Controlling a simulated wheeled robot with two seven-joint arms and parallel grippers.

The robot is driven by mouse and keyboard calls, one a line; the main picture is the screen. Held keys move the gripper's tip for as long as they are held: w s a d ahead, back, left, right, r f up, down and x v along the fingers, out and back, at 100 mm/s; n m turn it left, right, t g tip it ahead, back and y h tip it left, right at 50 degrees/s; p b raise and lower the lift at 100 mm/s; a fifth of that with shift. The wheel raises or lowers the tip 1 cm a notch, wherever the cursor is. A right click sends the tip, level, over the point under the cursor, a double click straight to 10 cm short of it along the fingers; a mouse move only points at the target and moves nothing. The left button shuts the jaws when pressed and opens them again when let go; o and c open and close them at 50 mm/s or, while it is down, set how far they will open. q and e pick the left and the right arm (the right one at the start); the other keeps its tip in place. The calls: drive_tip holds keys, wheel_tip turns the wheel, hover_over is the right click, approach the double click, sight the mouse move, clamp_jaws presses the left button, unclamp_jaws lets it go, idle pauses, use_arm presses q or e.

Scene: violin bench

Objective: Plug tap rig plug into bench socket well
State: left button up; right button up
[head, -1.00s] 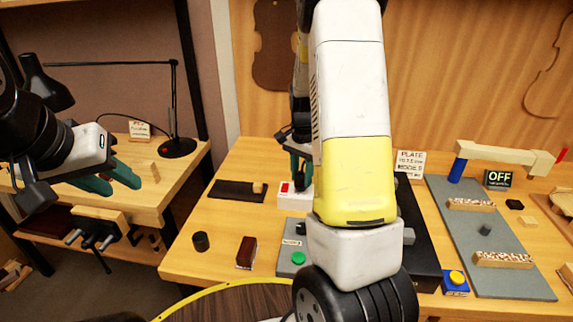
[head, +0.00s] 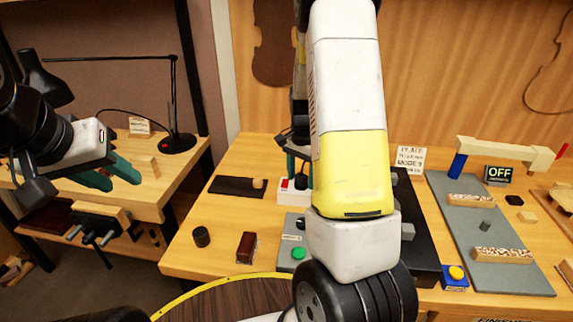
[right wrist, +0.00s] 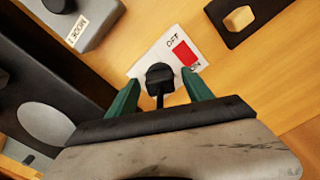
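The white bench socket box (head: 284,196) with its red OFF/ON switch stands on the bench; it also shows in the right wrist view (right wrist: 187,52). A black plug (right wrist: 160,76) with a thin dark stem or cable is at the box's near side, between the green fingertips of my right gripper (right wrist: 161,77). A gap shows on each side of the plug, so the fingers look open around it. Whether the plug is seated in the well is hidden. In the head view my right gripper (head: 299,182) is partly behind my forearm. My left gripper (head: 123,183) is open and empty at far left.
A dark mat (head: 236,187) with a small wooden block lies beside the socket. A grey box with a green button (head: 299,253) and a black unit (head: 424,250) stand nearer.

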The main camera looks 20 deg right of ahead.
sight(301, 176)
wheel_tip(301, 176, up, 8)
drive_tip(key=shift+f, duration=0.1)
idle(0.6)
idle(0.7)
drive_tip(key=shift+s+a+r, duration=0.1)
drive_tip(key=shift+a+r, duration=0.1)
drive_tip(key=shift+r, duration=0.1)
drive_tip(key=s+a+r+n+t, duration=0.2)
drive_tip(key=s+a+r+n, duration=0.1)
drive_tip(key=s, duration=0.4)
drive_tip(key=s+a+r+n+t+y, duration=0.1)
drive_tip(key=s+a+r+n+t, duration=0.1)
drive_tip(key=s+a+r+n, duration=0.2)
drive_tip(key=s+a+r+n+t+y, duration=0.1)
drive_tip(key=s+a+r+n, duration=0.3)
drive_tip(key=s+r, duration=0.4)
drive_tip(key=shift+s+a+r+n+t, duration=0.25)
drive_tip(key=shift+s+r+n+t, duration=0.25)
drive_tip(key=shift+s, duration=0.5)
